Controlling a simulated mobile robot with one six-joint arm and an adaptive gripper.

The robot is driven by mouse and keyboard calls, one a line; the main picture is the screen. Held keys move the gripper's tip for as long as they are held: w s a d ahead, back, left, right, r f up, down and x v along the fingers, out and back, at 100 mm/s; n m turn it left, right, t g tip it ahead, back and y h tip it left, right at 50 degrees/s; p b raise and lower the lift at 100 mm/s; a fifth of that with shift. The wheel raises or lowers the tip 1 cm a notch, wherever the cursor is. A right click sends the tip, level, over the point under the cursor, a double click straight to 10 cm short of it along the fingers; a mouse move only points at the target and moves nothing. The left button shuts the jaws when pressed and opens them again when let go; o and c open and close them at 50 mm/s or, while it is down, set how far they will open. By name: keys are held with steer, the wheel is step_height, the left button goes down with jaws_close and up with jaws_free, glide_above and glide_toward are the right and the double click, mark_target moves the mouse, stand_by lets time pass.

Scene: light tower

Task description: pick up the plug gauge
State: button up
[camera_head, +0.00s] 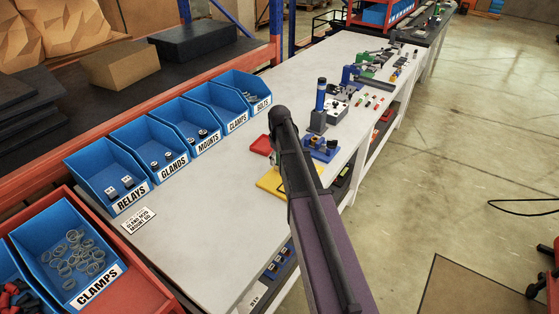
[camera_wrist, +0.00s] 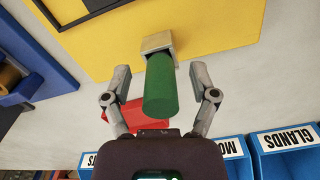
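The plug gauge (camera_wrist: 161,88) shows in the wrist view as a green cylindrical handle pointing toward the camera. Its far end meets a small beige square block (camera_wrist: 157,42) at the edge of a yellow panel. My gripper (camera_wrist: 160,76) is open, with one grey finger on each side of the green handle. A gap shows on both sides, so the fingers appear apart from it. Part of the yellow panel (camera_head: 270,184) shows beside my arm on the bench.
A red piece (camera_wrist: 121,117) lies close to the left finger in the wrist view. Blue labelled bins (camera_head: 172,150) line the bench's left side. A blue tower (camera_head: 319,105) and a blue fixture (camera_head: 320,148) stand right of my arm. The light bench top (camera_head: 205,215) is clear in front.

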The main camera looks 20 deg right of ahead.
jaws_close()
steer(key=shift+r, duration=0.15)
step_height(320, 180, up, 3)
steer(key=p, duration=0.3)
steer(key=s+d+r+p, duration=0.1)
steer(key=s, duration=0.6)
steer(key=s+d+p, duration=0.1)
steer(key=s+d, duration=0.1)
steer(key=s, duration=0.6)
steer(key=shift+s+d+r, duration=0.3)
steer(key=shift+r, duration=0.05)
